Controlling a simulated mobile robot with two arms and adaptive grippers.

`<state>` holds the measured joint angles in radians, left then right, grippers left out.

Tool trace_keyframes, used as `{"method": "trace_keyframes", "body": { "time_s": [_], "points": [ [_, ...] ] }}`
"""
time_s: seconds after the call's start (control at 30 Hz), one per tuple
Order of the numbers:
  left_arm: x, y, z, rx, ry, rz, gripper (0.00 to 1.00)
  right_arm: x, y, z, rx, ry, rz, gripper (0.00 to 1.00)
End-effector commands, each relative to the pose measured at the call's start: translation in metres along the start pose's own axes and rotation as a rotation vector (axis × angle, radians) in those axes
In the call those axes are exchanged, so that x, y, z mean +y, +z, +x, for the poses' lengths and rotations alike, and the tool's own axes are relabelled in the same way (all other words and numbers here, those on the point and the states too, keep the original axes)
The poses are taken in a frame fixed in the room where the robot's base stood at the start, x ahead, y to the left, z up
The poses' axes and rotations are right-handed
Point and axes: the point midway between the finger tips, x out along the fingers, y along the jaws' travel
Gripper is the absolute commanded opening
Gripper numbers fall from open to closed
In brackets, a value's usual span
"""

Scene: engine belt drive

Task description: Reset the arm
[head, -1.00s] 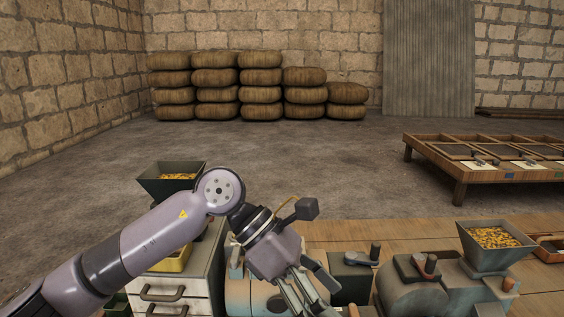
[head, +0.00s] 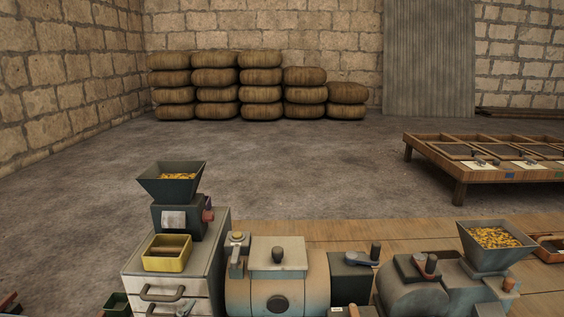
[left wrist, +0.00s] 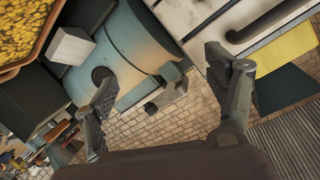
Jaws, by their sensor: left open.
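My left gripper (left wrist: 160,95) shows in the left wrist view with its two dark fingers spread wide apart. Nothing is held between them. Behind the fingers are the engine's blue and tan cylindrical body (left wrist: 135,45), a tiled floor and pale drawer fronts. In the head view the left gripper is out of sight. My right gripper is in neither view. The engine body (head: 278,290) stands at the bottom middle of the head view, with nothing of mine in front of it.
A drawer cabinet (head: 140,262) carries a yellow tray (head: 167,262) and a grinder with a filled hopper (head: 172,187). Another filled hopper (head: 495,258) sits on the machine at right. A low wooden table (head: 440,166) stands behind. The floor in the middle is clear.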

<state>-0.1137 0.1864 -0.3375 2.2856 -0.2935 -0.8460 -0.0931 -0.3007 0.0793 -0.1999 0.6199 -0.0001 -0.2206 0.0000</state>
Motion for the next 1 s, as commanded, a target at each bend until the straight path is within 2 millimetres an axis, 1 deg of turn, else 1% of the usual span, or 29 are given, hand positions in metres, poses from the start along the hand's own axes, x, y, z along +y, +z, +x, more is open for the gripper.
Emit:
{"method": "trace_keyframes", "body": {
  "time_s": [0.03,0.07,0.1,0.17,0.2,0.3,0.4,0.47,0.5,0.63,0.7,0.87,0.97,1.0],
  "points": [
    [0.009,0.038,-0.014,-0.126,0.034,-0.060,0.78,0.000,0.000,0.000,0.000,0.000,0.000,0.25],
    [0.014,0.058,-0.024,-0.196,0.053,-0.091,0.78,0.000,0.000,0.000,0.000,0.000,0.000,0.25],
    [0.020,0.083,-0.037,-0.287,0.077,-0.128,0.78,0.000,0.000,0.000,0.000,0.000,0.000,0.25],
    [0.030,0.114,-0.057,-0.406,0.110,-0.177,0.78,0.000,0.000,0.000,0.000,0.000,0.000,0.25],
    [0.036,0.131,-0.071,-0.477,0.130,-0.205,0.78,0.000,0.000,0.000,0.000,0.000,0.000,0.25],
    [0.049,0.164,-0.104,-0.627,0.172,-0.259,0.78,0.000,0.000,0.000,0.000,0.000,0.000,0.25],
    [0.059,0.189,-0.136,-0.754,0.209,-0.303,0.78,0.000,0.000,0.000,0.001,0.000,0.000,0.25],
    [0.064,0.201,-0.154,-0.823,0.227,-0.325,0.78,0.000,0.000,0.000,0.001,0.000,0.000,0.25],
    [0.068,0.209,-0.167,-0.868,0.241,-0.338,0.78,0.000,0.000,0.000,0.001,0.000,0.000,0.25],
    [0.079,0.228,-0.206,-1.004,0.280,-0.378,0.78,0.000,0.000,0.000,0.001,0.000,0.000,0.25],
    [0.087,0.243,-0.193,-1.006,0.282,-0.374,0.78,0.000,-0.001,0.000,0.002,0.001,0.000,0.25],
    [0.107,0.278,-0.173,-1.020,0.288,-0.370,0.78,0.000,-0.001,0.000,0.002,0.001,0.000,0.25],
    [0.122,0.305,-0.163,-1.032,0.294,-0.368,0.78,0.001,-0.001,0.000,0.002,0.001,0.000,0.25],
    [0.129,0.317,-0.159,-1.037,0.297,-0.367,0.78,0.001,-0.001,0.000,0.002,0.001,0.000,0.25]
  ]
}}
